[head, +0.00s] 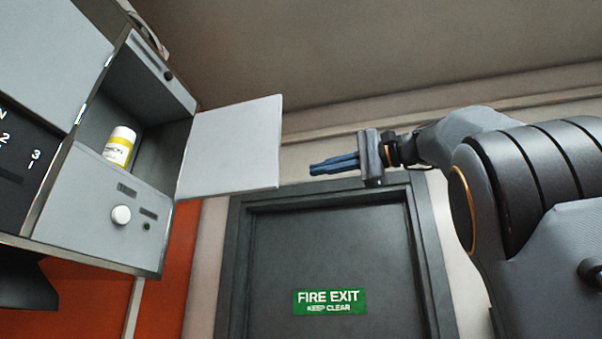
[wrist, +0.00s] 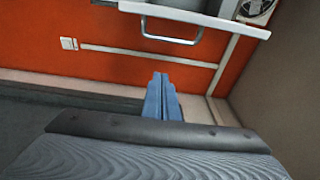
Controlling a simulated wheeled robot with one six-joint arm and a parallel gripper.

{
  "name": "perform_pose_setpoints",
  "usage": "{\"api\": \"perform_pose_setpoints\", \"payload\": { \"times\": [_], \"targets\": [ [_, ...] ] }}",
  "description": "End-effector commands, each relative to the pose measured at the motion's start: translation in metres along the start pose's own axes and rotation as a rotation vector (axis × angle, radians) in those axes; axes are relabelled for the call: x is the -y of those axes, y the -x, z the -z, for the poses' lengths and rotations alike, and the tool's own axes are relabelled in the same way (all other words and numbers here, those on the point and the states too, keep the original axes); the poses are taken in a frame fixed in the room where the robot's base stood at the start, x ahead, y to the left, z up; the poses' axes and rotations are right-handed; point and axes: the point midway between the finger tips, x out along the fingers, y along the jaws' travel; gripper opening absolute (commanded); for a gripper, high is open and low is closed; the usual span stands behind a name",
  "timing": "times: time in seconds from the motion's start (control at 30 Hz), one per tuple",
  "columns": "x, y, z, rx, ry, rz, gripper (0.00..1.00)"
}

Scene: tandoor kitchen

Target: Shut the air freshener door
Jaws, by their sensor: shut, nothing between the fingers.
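The air freshener door (head: 231,148) is a flat pale panel, swung open to the right of its grey wall cabinet (head: 95,215) in the head view. Inside the open compartment stands a white and yellow can (head: 119,147). My gripper (head: 312,168) has blue fingers, shut with nothing between them. In the head view it appears to the right of the door's free edge, with a gap in the picture. The fingers also show in the wrist view (wrist: 162,80), pointing toward the orange wall.
A dark door (head: 335,255) with a green fire exit sign (head: 330,302) is behind, below my gripper. The cabinet has a round white knob (head: 121,215).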

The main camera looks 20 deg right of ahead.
Motion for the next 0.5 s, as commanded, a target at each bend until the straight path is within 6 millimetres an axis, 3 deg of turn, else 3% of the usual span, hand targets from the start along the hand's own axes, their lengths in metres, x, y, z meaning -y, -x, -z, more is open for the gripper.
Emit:
{"api": "perform_pose_setpoints", "payload": {
  "times": [0.5],
  "targets": [
    [0.002, -0.09, -0.002, 0.005, -0.002, -0.001, 0.0]
  ]
}}
